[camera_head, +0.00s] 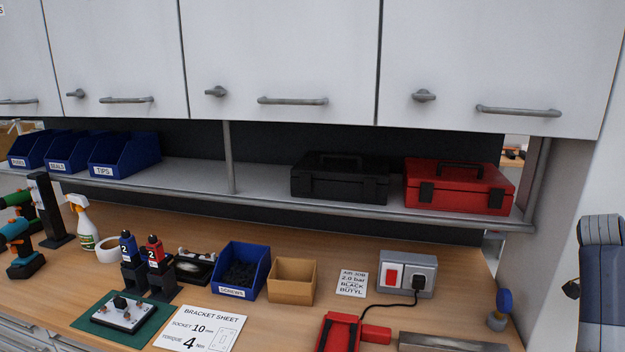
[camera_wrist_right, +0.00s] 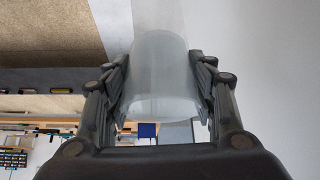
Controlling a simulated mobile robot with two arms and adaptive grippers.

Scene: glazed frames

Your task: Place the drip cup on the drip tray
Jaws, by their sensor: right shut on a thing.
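A translucent, pale grey drip cup (camera_wrist_right: 158,85) shows in the right wrist view. My right gripper (camera_wrist_right: 159,62) is shut on it, with one dark finger against each side. The cup is clear of any surface that I can make out. Neither gripper shows in the head view. A black tray-like piece (camera_head: 196,267) with a glossy top stands on the bench behind the bottle holder in the head view. I cannot tell whether it is the drip tray.
The wooden bench (camera_head: 340,236) holds a blue screws bin (camera_head: 240,270), a cardboard box (camera_head: 291,281), a socket box (camera_head: 407,274), a red tool (camera_head: 340,332) and two small bottles (camera_head: 155,252). A shelf above carries a black case (camera_head: 340,178) and a red case (camera_head: 459,187).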

